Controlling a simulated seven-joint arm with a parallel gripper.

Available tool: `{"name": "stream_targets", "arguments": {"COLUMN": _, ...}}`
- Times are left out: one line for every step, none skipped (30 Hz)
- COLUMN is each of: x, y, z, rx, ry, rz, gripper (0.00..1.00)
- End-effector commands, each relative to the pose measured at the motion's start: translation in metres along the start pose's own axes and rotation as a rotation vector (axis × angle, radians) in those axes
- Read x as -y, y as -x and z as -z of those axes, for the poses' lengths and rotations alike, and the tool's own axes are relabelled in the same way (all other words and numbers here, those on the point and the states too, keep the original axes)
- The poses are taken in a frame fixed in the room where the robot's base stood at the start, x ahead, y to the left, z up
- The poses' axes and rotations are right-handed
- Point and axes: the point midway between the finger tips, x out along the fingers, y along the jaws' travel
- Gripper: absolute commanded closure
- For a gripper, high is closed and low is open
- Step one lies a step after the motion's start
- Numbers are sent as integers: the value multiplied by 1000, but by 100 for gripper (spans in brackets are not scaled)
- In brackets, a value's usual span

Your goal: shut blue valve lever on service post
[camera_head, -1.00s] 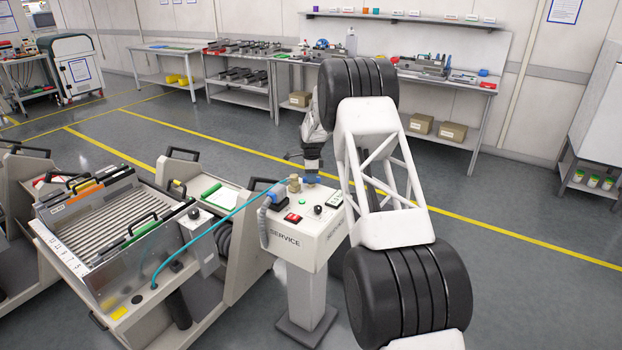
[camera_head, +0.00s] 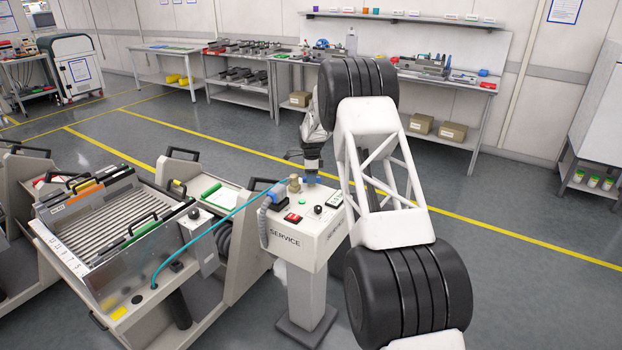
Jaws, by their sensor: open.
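The service post (camera_head: 300,255) stands right of the feeder trolley, with a sloped top panel marked SERVICE. A brass valve body (camera_head: 294,184) sits at the back of its top. The blue valve lever (camera_head: 309,179) shows as a small blue piece just right of the brass body, partly covered by my gripper. My gripper (camera_head: 310,171) is open and points down at the lever, at the back edge of the post. Its fingertips are too small and dark to tell whether they touch the lever.
A teal hose (camera_head: 205,232) runs from the post to the feeder trolley (camera_head: 115,240) on the left. The panel carries a red switch (camera_head: 292,218) and a black knob (camera_head: 318,209). Open floor lies behind.

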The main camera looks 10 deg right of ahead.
Motion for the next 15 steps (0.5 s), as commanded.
{"name": "stream_targets", "arguments": {"x": 0, "y": 2, "z": 0, "rx": 0, "ry": 0, "rz": 1, "gripper": 60}}
{"name": "stream_targets", "arguments": {"x": 0, "y": 3, "z": 0, "rx": 0, "ry": 0, "rz": 1, "gripper": 60}}
{"name": "stream_targets", "arguments": {"x": 0, "y": 5, "z": 0, "rx": 0, "ry": 0, "rz": 1, "gripper": 60}}
{"name": "stream_targets", "arguments": {"x": 0, "y": 6, "z": 0, "rx": 0, "ry": 0, "rz": 1, "gripper": 60}}
{"name": "stream_targets", "arguments": {"x": 0, "y": 8, "z": 0, "rx": 0, "ry": 0, "rz": 2, "gripper": 60}}
{"name": "stream_targets", "arguments": {"x": 0, "y": 11, "z": 0, "rx": 0, "ry": 0, "rz": 2, "gripper": 60}}
{"name": "stream_targets", "arguments": {"x": 0, "y": 13, "z": 0, "rx": 0, "ry": 0, "rz": 2, "gripper": 60}}
{"name": "stream_targets", "arguments": {"x": 0, "y": 15, "z": 0, "rx": 0, "ry": 0, "rz": 2, "gripper": 60}}
{"name": "stream_targets", "arguments": {"x": 0, "y": 18, "z": 0, "rx": 0, "ry": 0, "rz": 2, "gripper": 60}}
{"name": "stream_targets", "arguments": {"x": 0, "y": 20, "z": 0, "rx": 0, "ry": 0, "rz": 2, "gripper": 60}}
{"name": "stream_targets", "arguments": {"x": 0, "y": 22, "z": 0, "rx": 0, "ry": 0, "rz": 1, "gripper": 60}}
{"name": "stream_targets", "arguments": {"x": 0, "y": 24, "z": 0, "rx": 0, "ry": 0, "rz": 1, "gripper": 60}}
{"name": "stream_targets", "arguments": {"x": 0, "y": 26, "z": 0, "rx": 0, "ry": 0, "rz": 0, "gripper": 60}}
{"name": "stream_targets", "arguments": {"x": 0, "y": 28, "z": 0, "rx": 0, "ry": 0, "rz": 0, "gripper": 60}}
{"name": "stream_targets", "arguments": {"x": 0, "y": 31, "z": 0, "rx": 0, "ry": 0, "rz": 0, "gripper": 60}}
